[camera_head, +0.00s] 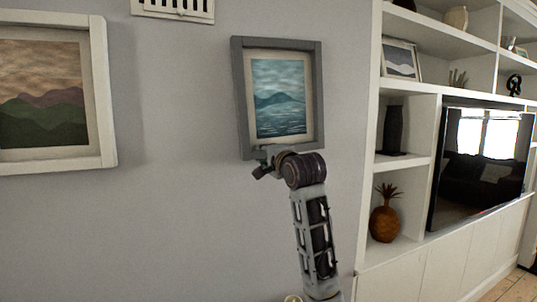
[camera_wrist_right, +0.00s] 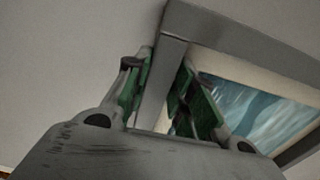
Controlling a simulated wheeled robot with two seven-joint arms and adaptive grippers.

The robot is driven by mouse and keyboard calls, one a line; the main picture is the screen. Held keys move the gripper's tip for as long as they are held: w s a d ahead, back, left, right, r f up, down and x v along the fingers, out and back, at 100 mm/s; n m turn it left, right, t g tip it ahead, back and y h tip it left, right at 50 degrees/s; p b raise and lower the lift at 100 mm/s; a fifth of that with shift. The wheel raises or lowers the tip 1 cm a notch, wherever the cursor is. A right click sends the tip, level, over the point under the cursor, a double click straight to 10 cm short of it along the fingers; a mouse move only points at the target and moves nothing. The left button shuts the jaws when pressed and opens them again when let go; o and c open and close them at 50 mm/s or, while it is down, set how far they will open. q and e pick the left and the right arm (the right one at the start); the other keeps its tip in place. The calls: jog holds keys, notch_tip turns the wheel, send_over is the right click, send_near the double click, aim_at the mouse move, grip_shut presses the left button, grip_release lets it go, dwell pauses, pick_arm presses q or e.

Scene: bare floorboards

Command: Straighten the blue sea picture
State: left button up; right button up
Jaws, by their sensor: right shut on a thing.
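The blue sea picture (camera_head: 279,97) hangs on the wall in a grey frame with a cream mat. In the head view it looks close to upright; I cannot tell its exact tilt. My right gripper (camera_head: 262,160) is at the frame's lower left corner. In the right wrist view the two green-padded fingers (camera_wrist_right: 160,95) stand on either side of the grey frame edge (camera_wrist_right: 172,55), shut on it. Part of the sea print (camera_wrist_right: 255,112) shows beyond the right finger. My left gripper is not in view.
A green hills picture (camera_head: 45,95) in a white frame hangs at the left. A white vent (camera_head: 173,8) is above. White shelves (camera_head: 405,165) with a pineapple ornament (camera_head: 384,215) and a television (camera_head: 480,160) stand at the right. The wall between the pictures is clear.

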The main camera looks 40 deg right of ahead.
jog(key=shift+w+a+r+m+p, duration=0.2)
jog(key=shift+a+m+p, duration=0.2)
jog(key=shift+a, duration=0.2)
jog(key=o, duration=1)
jog(key=shift+v, duration=3.8)
